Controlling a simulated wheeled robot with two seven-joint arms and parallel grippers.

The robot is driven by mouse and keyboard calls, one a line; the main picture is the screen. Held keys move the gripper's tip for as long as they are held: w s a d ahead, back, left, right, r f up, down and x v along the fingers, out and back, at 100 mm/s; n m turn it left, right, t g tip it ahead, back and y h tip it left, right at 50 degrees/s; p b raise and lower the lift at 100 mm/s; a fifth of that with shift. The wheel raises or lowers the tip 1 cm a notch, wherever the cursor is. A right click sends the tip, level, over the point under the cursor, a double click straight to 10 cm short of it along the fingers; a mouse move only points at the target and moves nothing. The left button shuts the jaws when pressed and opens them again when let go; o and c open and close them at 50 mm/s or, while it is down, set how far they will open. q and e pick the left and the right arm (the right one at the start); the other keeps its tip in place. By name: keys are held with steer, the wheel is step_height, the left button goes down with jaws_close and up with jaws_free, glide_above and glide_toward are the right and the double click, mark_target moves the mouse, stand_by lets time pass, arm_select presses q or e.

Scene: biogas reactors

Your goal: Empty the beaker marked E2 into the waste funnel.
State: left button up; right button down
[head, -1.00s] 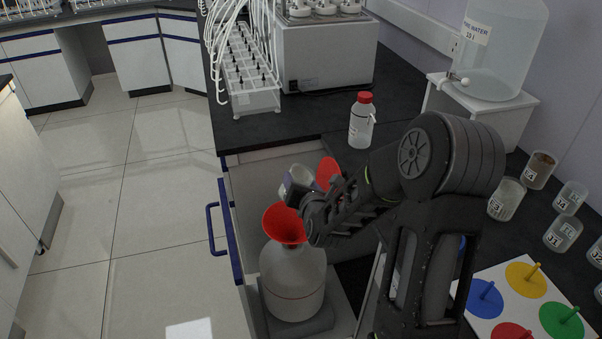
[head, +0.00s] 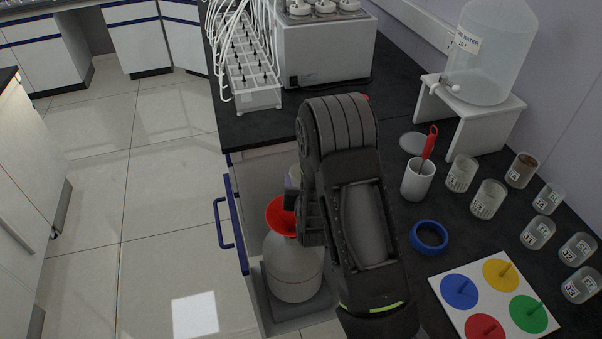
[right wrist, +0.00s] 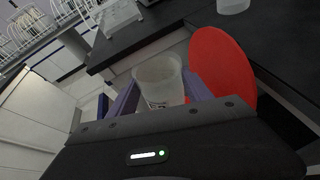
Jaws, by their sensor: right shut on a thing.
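My right gripper (head: 292,190) is above the red waste funnel (head: 280,214), which sits in the neck of a large whitish bottle (head: 293,268). In the right wrist view the gripper is shut on a clear beaker (right wrist: 160,78), held between its fingers. Dark label marks show low on the beaker, but I cannot read them. Its contents and exact tilt are unclear; in the head view my arm hides most of it. My left gripper is not in view.
On the dark bench are several labelled beakers (head: 488,199), a white cup (head: 418,180) with a red-handled tool, a blue ring (head: 429,237) and a board with coloured discs (head: 494,300). A water tank (head: 492,55) stands behind.

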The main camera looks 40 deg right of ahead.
steer(key=shift+w+r+p, duration=0.1)
steer(key=shift+r+p, duration=0.35)
steer(key=shift+f+n+h+p, duration=0.15)
steer(key=shift+n+h+p, duration=0.25)
steer(key=shift+n+p, duration=0.25)
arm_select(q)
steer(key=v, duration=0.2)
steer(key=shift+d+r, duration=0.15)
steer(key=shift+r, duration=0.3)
arm_select(e)
steer(key=shift+f, duration=0.1)
